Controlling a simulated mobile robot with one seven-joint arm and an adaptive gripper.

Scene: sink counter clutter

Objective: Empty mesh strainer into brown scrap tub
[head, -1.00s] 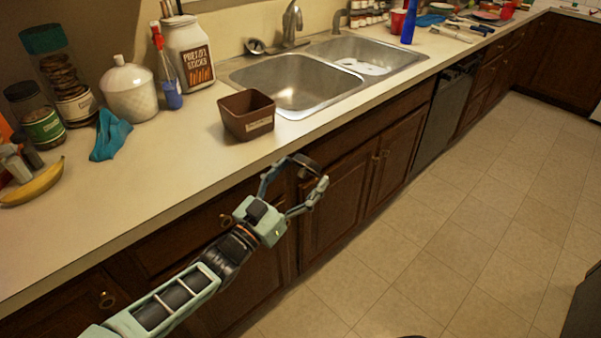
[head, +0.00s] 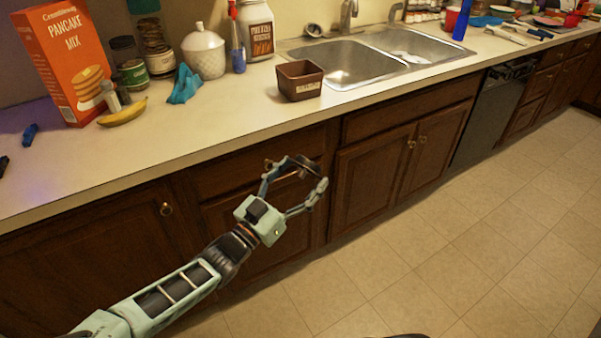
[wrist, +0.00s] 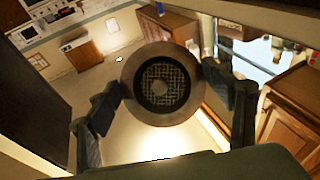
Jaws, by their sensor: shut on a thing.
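My gripper (head: 301,174) is shut on the mesh strainer, in front of the cabinets and below the counter's front edge. In the wrist view the strainer (wrist: 163,84) is a round disc with a wide metal rim and dark mesh, held between both fingers (wrist: 165,92). A small pale spot shows at the mesh centre; I cannot tell whether it is scrap. In the head view the strainer is dark and hard to make out. The brown scrap tub (head: 300,82) stands upright on the counter by the sink's near-left corner, beyond my gripper.
A double sink (head: 352,64) lies right of the tub. To the left are a blue cloth (head: 184,85), a white lidded jar (head: 204,54), a banana (head: 123,112) and an orange pancake mix box (head: 63,62). The counter (head: 225,122) front is clear there. Cabinets stand below.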

